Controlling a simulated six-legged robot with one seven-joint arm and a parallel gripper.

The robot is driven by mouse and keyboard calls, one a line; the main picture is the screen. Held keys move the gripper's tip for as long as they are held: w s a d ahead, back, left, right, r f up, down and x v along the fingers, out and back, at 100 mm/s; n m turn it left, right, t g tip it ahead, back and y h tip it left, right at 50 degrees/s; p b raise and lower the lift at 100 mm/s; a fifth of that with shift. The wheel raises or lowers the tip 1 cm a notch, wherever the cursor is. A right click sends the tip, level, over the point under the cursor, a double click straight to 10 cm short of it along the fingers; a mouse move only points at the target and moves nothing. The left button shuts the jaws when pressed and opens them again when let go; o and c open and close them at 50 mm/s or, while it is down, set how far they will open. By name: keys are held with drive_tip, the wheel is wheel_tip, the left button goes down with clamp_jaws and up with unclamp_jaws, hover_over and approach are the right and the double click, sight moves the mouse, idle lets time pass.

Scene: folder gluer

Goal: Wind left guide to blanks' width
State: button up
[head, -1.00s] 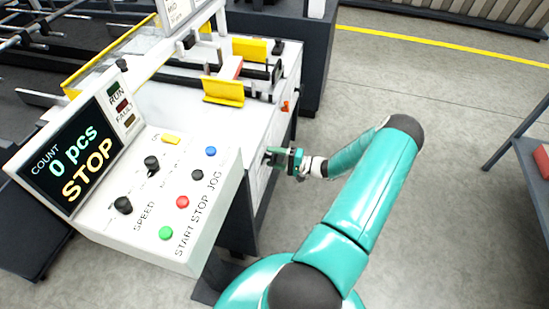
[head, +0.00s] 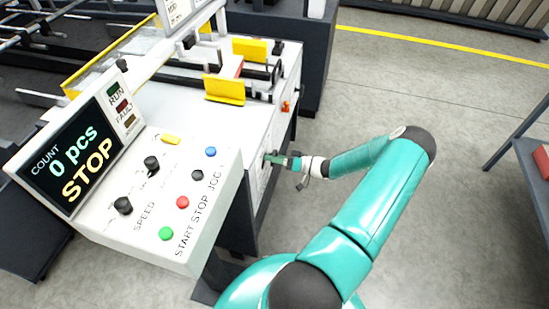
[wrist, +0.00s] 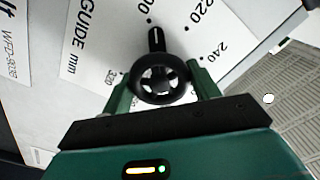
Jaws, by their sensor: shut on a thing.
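A black handwheel (wrist: 160,81) with a white-lined pointer (wrist: 155,39) sits on a dial marked GUIDE mm in the wrist view. The pointer aims close to the dot of a partly cut-off number, left of the 220 mark. My gripper (wrist: 162,85) is shut on the handwheel, with one green finger on each side. In the head view my gripper (head: 283,160) is at the machine's side panel, and the handwheel is largely hidden there. A near yellow guide plate (head: 225,90) stands on the machine top; I cannot tell if it is the left guide.
The control panel (head: 150,190) stands to the left of my arm, with a screen (head: 70,160) reading 0 pcs and STOP. An orange part (head: 285,106) sticks out beyond my gripper. A dark table (head: 535,175) is at the right. The floor between is clear.

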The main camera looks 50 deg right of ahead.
drive_tip(key=shift+d+n, duration=0.1)
drive_tip(key=shift+n, duration=0.4)
drive_tip(key=o, duration=1)
drive_tip(key=shift+c, duration=0.2)
drive_tip(key=v, duration=1.4)
